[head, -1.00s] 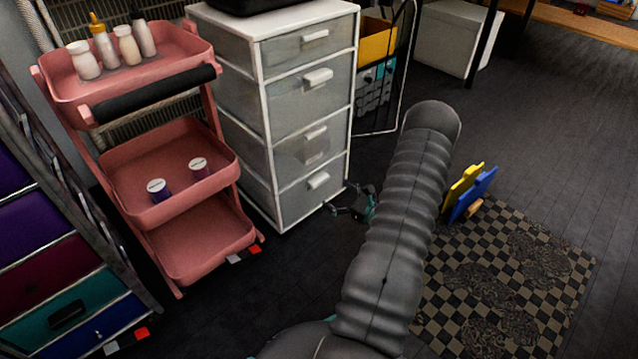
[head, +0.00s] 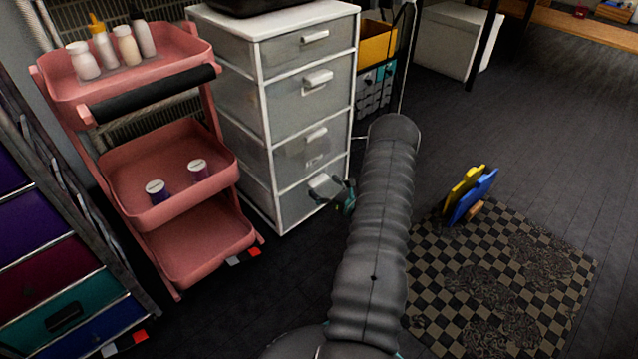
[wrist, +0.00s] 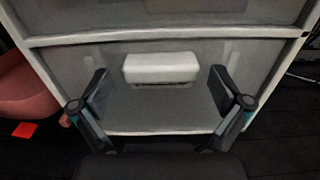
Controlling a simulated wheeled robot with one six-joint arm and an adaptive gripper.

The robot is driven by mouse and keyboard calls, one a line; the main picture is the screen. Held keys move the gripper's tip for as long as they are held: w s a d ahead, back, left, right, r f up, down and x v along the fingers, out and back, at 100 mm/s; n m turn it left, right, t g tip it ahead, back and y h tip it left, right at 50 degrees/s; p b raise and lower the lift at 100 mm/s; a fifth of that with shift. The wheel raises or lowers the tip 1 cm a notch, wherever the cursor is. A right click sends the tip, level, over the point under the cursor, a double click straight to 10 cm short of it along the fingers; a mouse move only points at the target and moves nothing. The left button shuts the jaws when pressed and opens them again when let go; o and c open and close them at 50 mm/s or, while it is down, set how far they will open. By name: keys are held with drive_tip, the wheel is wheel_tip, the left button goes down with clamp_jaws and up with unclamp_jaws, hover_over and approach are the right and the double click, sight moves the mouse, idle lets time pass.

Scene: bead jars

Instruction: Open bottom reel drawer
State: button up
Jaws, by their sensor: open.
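The bottom reel drawer (head: 293,211) is the lowest grey front in the white-framed drawer unit, and it looks closed. Its white handle (head: 322,187) sticks out near the top of its front. In the wrist view the handle (wrist: 161,68) lies between the two fingers and a little beyond them. My gripper (wrist: 161,92) is open, with a finger to each side of the handle and a gap on both sides. In the head view my gripper (head: 338,193) is at the handle, partly hidden behind my arm.
A pink cart (head: 190,245) with bottles and small jars stands left of the unit. A checkered mat (head: 540,265) with yellow and blue boards (head: 470,195) lies to the right. Dark floor in front of the unit is open.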

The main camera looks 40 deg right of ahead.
drive_tip(key=shift+w+a, duration=0.1)
drive_tip(key=shift+w, duration=1.15)
